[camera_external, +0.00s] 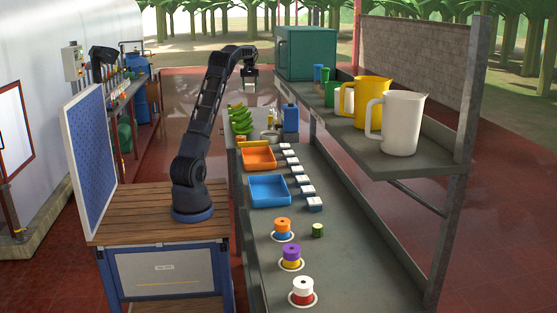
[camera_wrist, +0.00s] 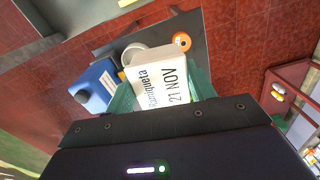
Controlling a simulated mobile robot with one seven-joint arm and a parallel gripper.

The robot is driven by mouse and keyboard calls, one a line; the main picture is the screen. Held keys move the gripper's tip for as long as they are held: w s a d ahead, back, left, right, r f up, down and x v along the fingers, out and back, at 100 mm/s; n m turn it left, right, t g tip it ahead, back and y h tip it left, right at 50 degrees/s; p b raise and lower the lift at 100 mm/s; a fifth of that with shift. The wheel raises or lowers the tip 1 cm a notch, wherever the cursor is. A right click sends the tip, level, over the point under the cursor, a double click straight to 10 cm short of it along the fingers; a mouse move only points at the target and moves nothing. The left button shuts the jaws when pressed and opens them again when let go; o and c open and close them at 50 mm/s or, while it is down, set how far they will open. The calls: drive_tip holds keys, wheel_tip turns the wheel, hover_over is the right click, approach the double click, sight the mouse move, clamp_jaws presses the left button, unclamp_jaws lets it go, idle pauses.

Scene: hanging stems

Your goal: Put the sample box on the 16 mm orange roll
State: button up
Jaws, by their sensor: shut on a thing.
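My gripper (camera_external: 249,77) hangs in the air above the far end of the bench. In the wrist view its green fingers (camera_wrist: 124,98) are shut on a white sample box (camera_wrist: 162,82) with printed text, including "21 NOV". In the external view the box is only a small pale patch under the fingers. An orange roll (camera_external: 283,222) sits on a blue roll at the near part of the bench, well away from my gripper.
Purple-yellow (camera_external: 291,251) and white-red (camera_external: 302,285) roll stacks stand nearest. A blue tray (camera_external: 269,190), an orange tray (camera_external: 257,158) and several small white boxes (camera_external: 315,204) line the bench. A blue container (camera_external: 291,118) stands near the far end. A shelf with jugs (camera_external: 402,125) overhangs the right side.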

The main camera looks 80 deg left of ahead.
drive_tip(key=n, duration=0.1)
hover_over(241, 137)
wheel_tip(241, 137, down, 11)
drive_tip(key=shift+a+f, duration=0.15)
drive_tip(key=shift+f, duration=4.9)
drive_tip(key=shift+a+f, duration=0.1)
drive_tip(key=shift+f, duration=4.95)
drive_tip(key=shift+f, duration=0.1)
drive_tip(key=o, duration=1)
drive_tip(key=shift+o, duration=0.5)
wheel_tip(241, 137, up, 12)
